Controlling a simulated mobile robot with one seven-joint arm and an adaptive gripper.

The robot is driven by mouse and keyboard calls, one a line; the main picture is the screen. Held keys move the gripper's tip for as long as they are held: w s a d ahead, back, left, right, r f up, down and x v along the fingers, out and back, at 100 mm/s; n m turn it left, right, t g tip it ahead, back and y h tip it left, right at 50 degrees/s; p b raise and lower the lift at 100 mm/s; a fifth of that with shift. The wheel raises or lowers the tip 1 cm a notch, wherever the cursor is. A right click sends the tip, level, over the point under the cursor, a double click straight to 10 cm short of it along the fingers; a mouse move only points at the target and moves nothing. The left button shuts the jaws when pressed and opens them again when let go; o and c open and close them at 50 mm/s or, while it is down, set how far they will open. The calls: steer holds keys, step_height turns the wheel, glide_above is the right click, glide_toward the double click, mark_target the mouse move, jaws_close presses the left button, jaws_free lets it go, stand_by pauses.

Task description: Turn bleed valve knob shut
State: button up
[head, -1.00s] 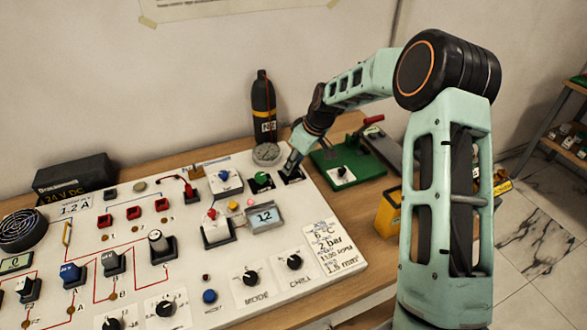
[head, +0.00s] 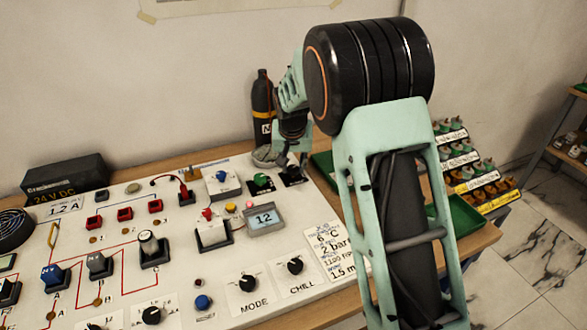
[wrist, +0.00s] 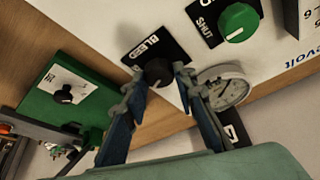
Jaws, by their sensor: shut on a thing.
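The bleed valve knob (wrist: 158,72) is small and black, on a black plate (wrist: 140,50) marked "BLEED" in the wrist view. My gripper (wrist: 160,76) is shut on this knob, with one finger on each side. The knob's pointer cannot be made out between the fingers. In the head view the plate (head: 293,181) shows at the back right of the white board. My gripper (head: 289,166) is over it there, and the knob is hidden.
A green knob (wrist: 238,20) marked "SHUT" sits beside the bleed plate. A round pressure gauge (wrist: 224,88) stands close to one finger. A black bottle (head: 263,108) stands behind.

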steer(key=shift+a+m+g+h, duration=0.1)
steer(key=shift+m+g+h, duration=0.4)
steer(key=shift+m, duration=1.5)
steer(key=shift+h, duration=0.3)
steer(key=shift+f, duration=0.1)
steer(key=o, duration=1.2)
steer(key=shift+c, duration=0.2)
steer(key=v, duration=1.2)
steer(key=shift+s, duration=0.3)
